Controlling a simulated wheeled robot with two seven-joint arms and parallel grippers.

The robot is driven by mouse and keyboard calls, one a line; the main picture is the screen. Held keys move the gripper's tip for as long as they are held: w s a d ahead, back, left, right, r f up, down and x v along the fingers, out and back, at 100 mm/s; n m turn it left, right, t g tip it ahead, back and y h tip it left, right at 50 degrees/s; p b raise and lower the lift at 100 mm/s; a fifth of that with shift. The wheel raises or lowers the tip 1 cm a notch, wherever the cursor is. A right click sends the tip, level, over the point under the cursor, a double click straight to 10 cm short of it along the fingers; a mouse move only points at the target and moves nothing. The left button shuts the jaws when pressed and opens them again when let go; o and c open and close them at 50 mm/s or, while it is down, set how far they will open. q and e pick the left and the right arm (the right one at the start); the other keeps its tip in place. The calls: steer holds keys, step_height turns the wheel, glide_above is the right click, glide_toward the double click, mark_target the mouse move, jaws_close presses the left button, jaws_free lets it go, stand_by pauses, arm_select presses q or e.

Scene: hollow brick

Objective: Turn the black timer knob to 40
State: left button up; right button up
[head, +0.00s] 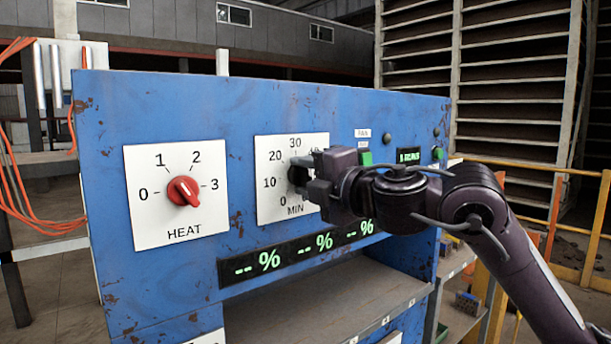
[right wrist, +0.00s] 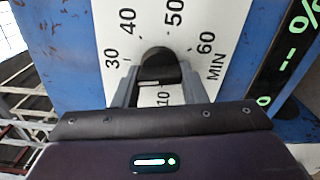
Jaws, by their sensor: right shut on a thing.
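The black timer knob (head: 294,174) sits on a white dial plate (head: 271,201) marked MIN on the blue panel. In the head view it is mostly hidden behind my right gripper (head: 303,174). In the right wrist view the knob (right wrist: 158,64) lies between the two grey fingers of the right gripper (right wrist: 159,84), which are shut on it from both sides. The numbers 30, 40, 50 and 60 show around it, with 10 partly seen between the fingers. I cannot tell which number the knob points to. My left gripper is not in view.
A red HEAT knob (head: 184,191) on its own white plate (head: 150,221) is left of the timer, pointing near 3. A dark display strip (head: 296,254) with green percent signs runs below. A green button (head: 366,158) and small display (head: 409,155) are close to my right arm.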

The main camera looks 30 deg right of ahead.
steer(key=m+p, duration=0.1)
steer(key=m, duration=0.4)
steer(key=shift+r+m, duration=0.15)
steer(key=shift+m, duration=0.15)
steer(key=m+p, duration=0.1)
steer(key=m, duration=0.5)
stand_by(0.4)
steer(key=o, duration=1)
steer(key=shift+d, duration=0.1)
steer(key=s+b, duration=0.2)
steer(key=s, duration=0.5)
steer(key=shift+s+d+m, duration=0.3)
steer(key=shift+s, duration=0.1)
